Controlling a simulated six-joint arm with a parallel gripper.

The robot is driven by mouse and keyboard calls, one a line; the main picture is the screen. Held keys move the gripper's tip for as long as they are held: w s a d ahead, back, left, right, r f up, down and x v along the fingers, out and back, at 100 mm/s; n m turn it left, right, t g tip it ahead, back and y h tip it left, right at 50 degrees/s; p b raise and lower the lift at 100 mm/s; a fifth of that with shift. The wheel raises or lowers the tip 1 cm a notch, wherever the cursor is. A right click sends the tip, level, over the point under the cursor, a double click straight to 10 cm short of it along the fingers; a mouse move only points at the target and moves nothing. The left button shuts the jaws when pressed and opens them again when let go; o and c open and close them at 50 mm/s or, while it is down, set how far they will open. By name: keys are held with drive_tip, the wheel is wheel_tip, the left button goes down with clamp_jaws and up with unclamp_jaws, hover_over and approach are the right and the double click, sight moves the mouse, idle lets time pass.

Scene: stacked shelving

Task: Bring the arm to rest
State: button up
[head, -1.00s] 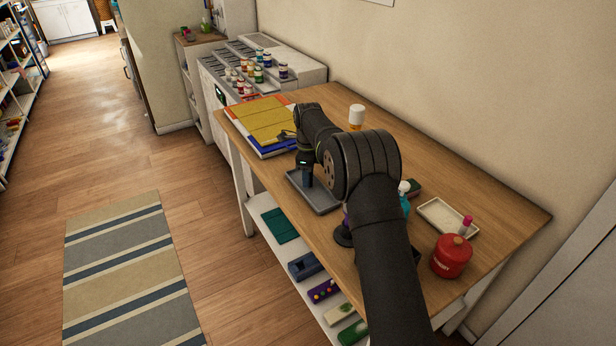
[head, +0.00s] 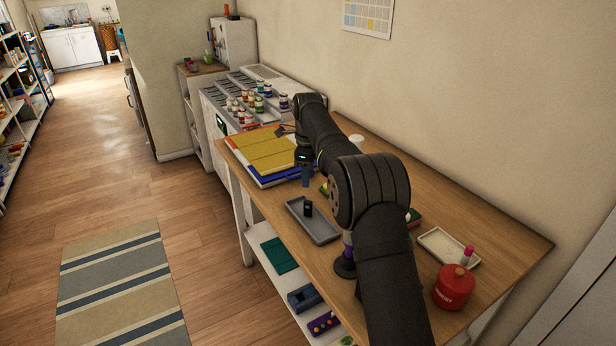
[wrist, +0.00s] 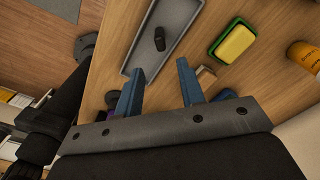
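My gripper (wrist: 158,84) is open, with its two blue fingers apart and nothing between them in the wrist view. In the head view my gripper (head: 306,178) hangs above the table, just behind the grey tray, with its fingers pointing down. A small black object (head: 308,208) stands in the grey tray (head: 322,234). In the wrist view the black object (wrist: 159,39) is apart from the fingertips, inside the tray (wrist: 133,60). My arm hides part of the table.
Yellow and blue folders (head: 268,155) lie at the table's far left end. A red canister (head: 454,287) and a pale tray (head: 436,240) are at the right. A yellow-green block (wrist: 233,42) and an orange bottle (wrist: 303,56) are near the gripper.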

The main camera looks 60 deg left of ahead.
sight(308, 201)
drive_tip(key=shift+f, duration=0.1)
wheel_tip(308, 201, down, 12)
drive_tip(key=shift+f, duration=0.25)
drive_tip(key=shift+r, duration=2.25)
